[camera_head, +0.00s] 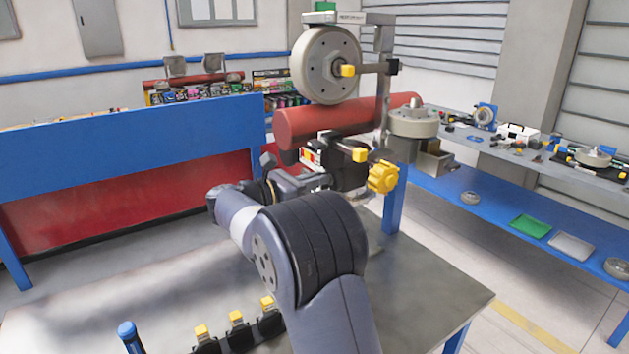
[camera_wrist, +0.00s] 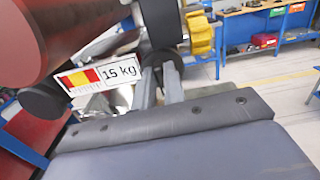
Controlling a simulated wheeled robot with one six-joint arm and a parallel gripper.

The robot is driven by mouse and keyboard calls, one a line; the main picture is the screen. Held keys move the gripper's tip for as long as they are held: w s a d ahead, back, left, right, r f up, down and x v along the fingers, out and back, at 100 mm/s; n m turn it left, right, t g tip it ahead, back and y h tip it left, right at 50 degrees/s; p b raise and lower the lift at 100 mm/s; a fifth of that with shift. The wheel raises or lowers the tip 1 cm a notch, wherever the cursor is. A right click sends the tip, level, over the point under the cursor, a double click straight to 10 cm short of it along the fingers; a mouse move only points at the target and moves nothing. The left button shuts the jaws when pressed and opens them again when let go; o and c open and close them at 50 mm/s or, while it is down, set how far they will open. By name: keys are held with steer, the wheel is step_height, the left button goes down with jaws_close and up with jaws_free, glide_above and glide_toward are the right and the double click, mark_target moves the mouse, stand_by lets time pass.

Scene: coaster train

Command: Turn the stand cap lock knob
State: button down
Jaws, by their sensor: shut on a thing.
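My gripper (camera_wrist: 159,86) reaches in under the red cylinder (camera_head: 335,121) of the stand. It also shows in the head view (camera_head: 322,182), partly behind my arm. Its two grey fingers are shut on a small dark round part, the stand cap lock knob (camera_wrist: 157,60), mostly hidden between the fingertips. A black cylindrical part (camera_wrist: 160,22) is just above the fingertips. A yellow lobed knob (camera_head: 382,177) sits to the right, apart from my fingers; it also shows in the wrist view (camera_wrist: 200,34). How far the held knob is turned cannot be told.
Pale wheels (camera_head: 325,64) sit above the red cylinder. The grey table (camera_head: 430,290) has yellow-topped black pieces (camera_head: 237,330) at its front. Blue shelving (camera_head: 480,200) stands at right.

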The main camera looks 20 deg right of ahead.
steer(key=m+b, duration=0.3)
steer(key=m, duration=0.2)
steer(key=m+b, duration=0.4)
steer(key=m, duration=0.1)
steer(key=s+f+m+b, duration=0.1)
steer(key=m+b, duration=0.3)
steer(key=m, duration=0.1)
steer(key=shift+d+f, duration=0.1)
steer(key=shift+m+b, duration=1.35)
steer(key=shift+m, duration=0.55)
steer(key=c, duration=1.5)
jaws_free()
